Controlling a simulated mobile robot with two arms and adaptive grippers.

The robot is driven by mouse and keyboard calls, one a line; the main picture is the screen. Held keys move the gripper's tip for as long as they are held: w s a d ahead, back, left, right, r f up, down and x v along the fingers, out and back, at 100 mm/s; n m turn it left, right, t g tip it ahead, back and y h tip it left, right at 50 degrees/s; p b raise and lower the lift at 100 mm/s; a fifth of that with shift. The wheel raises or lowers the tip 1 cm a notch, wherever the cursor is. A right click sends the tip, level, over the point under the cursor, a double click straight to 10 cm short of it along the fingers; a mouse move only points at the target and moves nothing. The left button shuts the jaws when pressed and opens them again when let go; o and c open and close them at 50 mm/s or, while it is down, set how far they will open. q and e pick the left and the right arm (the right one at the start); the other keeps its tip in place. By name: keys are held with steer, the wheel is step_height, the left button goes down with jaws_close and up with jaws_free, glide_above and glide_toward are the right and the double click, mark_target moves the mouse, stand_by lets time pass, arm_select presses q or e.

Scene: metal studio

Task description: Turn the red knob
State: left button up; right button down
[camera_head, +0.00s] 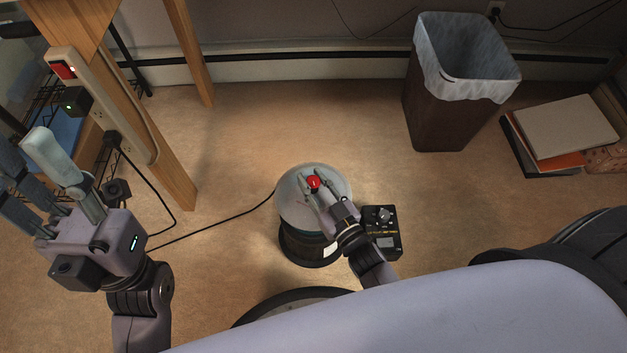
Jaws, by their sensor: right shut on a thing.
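The red knob (314,183) sits on top of a round pale-topped device (294,212) with a dark base, standing on the floor at the middle of the head view. My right gripper (313,184) reaches up to it from the lower right, its fingers shut on the knob from both sides. The fingers and wrist hide part of the device's top and right side. My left gripper (55,165) is at the left, raised well away from the device, with its fingers spread apart and nothing seen between them.
A black box with a dial (383,232) lies right of the device. A dark cord runs left from the device. A lined waste bin (455,85) and stacked books (560,135) stand at upper right. A wooden leg with a power strip (105,108) stands near my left gripper.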

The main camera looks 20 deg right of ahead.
steer(key=c, duration=1.2)
jaws_free()
steer(key=v, duration=1.2)
